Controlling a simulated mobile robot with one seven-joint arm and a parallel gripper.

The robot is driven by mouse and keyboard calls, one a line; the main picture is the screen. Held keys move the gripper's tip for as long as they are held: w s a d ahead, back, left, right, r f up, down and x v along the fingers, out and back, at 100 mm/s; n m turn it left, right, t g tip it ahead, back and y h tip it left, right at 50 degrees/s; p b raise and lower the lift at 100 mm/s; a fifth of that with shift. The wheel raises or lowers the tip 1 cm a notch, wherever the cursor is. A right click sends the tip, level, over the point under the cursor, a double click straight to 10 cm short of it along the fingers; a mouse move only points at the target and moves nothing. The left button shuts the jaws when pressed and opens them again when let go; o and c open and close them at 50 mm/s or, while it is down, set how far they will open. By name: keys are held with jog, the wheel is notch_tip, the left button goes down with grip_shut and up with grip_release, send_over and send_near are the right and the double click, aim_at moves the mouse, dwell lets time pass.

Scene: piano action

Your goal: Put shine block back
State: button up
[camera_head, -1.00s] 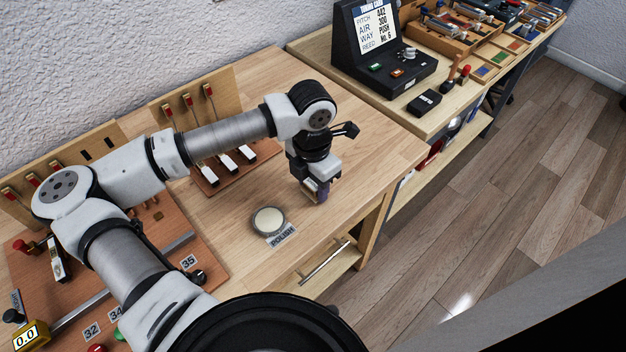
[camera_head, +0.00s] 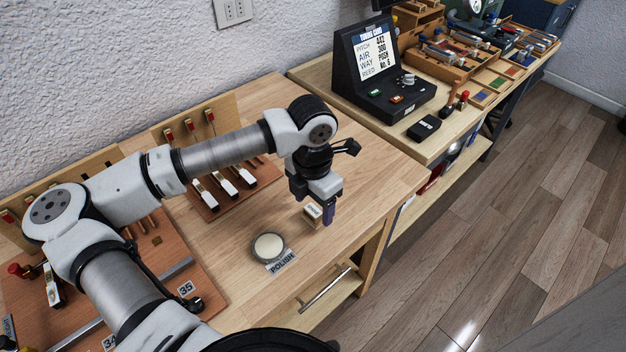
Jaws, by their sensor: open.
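A small wooden block (camera_head: 313,214), which I take to be the shine block, sits on the light wood bench near its front right edge. The gripper is open. Whether the finger touches the block, and where the other finger is, I cannot tell. A round polish tin (camera_head: 269,247) with a pale top stands left of the block, and a "POLISH" label (camera_head: 281,262) lies in front of it.
Key pieces on a wooden stand (camera_head: 223,183) are behind my arm. A drawer with a metal handle (camera_head: 325,289) is below the bench front. A black console with a screen (camera_head: 377,55) stands on the neighbouring bench. The bench between tin and block is clear.

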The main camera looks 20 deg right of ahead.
aim_at(313, 209)
notch_tip(313, 209, up, 10)
jog(key=b, duration=0.2)
